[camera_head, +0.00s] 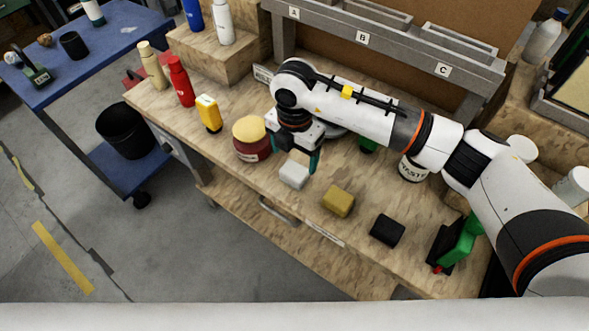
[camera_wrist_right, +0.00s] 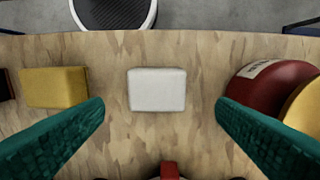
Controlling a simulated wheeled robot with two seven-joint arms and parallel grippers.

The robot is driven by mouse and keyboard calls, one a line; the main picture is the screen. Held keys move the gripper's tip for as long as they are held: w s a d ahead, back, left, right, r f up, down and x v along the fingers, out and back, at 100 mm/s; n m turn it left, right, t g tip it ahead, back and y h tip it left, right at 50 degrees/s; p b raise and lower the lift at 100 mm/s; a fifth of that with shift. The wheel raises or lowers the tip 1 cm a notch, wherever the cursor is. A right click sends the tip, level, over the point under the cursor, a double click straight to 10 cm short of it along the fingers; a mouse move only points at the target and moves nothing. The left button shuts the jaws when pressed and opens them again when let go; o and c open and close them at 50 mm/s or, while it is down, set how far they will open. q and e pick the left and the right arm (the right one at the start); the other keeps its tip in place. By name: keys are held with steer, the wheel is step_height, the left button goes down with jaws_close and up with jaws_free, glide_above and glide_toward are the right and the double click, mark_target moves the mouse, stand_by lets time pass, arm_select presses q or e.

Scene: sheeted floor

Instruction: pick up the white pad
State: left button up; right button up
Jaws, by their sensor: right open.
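The white pad (camera_head: 293,174) lies on the wooden workbench near its front edge, between a dark red jar and a yellow pad. In the right wrist view the white pad (camera_wrist_right: 157,89) sits centred between the fingertips and apart from both. My right gripper (camera_head: 297,161) is above and just behind the pad, pointing down. Its teal fingers are spread wide and empty in the right wrist view (camera_wrist_right: 160,108). My left gripper is not in view.
A dark red jar with a yellow lid (camera_head: 252,139) stands close left of the pad. A yellow pad (camera_head: 338,201) and a black pad (camera_head: 387,230) lie to the right. Bottles stand at the left end. A grey rack (camera_head: 390,48) runs along the back.

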mark_target(294, 170)
steer(key=shift+f+p, duration=0.35)
steer(key=shift+f, duration=0.35)
steer(key=f, duration=0.1)
steer(key=f+p, duration=0.1)
steer(key=f, duration=0.1)
steer(key=shift+s+f, duration=0.25)
steer(key=shift+s, duration=0.15)
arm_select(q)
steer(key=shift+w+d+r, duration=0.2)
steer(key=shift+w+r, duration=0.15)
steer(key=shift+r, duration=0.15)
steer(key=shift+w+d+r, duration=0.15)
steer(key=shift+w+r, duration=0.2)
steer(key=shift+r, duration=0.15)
arm_select(e)
steer(key=shift+w+f, duration=0.1)
steer(key=shift+f, duration=0.25)
steer(key=shift+c, duration=0.6)
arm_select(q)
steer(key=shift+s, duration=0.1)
arm_select(e)
steer(key=c, duration=1)
steer(key=shift+o, duration=0.2)
arm_select(q)
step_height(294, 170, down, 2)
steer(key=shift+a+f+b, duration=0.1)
steer(key=shift+b, duration=0.9)
arm_select(e)
step_height(294, 170, up, 10)
steer(key=shift+r, duration=0.1)
